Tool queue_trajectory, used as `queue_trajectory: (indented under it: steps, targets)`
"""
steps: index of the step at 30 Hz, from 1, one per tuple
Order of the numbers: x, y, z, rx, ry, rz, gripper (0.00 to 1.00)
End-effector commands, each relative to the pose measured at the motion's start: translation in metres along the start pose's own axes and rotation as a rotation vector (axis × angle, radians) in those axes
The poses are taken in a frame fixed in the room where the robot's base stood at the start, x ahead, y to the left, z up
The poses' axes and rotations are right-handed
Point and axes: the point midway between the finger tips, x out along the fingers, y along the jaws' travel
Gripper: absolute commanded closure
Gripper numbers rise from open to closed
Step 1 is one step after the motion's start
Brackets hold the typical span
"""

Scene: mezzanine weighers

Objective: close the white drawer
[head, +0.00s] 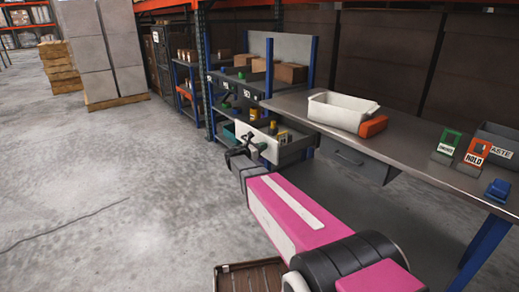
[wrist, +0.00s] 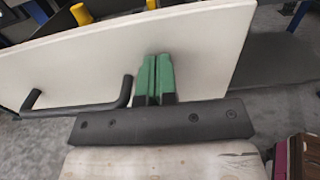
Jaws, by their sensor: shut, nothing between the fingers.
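The white drawer (head: 270,151) is pulled out of the blue-posted shelf unit in the head view, with small coloured items inside. In the wrist view its white front panel (wrist: 195,45) spans the upper picture, tilted, with a black bar handle (wrist: 75,108) at the left. My gripper (wrist: 155,60) is shut and empty. Its green fingers overlap the front panel just right of the handle's end; I cannot tell whether they touch it. In the head view my gripper (head: 240,152) is at the drawer's front, partly merged with the dark handle.
A grey bench (head: 415,145) to the right bears a white bin (head: 335,112), an orange item (head: 373,126) and small sign stands. A dark drawer (head: 348,159) hangs under it. Yellow items (wrist: 82,14) show behind the panel. The concrete floor (head: 120,200) at left is clear.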

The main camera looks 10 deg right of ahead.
Motion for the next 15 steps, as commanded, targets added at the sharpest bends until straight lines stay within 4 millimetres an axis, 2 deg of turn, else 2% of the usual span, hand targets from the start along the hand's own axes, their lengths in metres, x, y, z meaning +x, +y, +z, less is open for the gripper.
queue_trajectory:
  steps: [10, 15]
  targets:
    - [0.002, 0.0, 0.0, 0.0, 0.0, 0.0, 1.0]
    - [0.015, 0.0, 0.0, 0.0, 0.0, -0.002, 1.0]
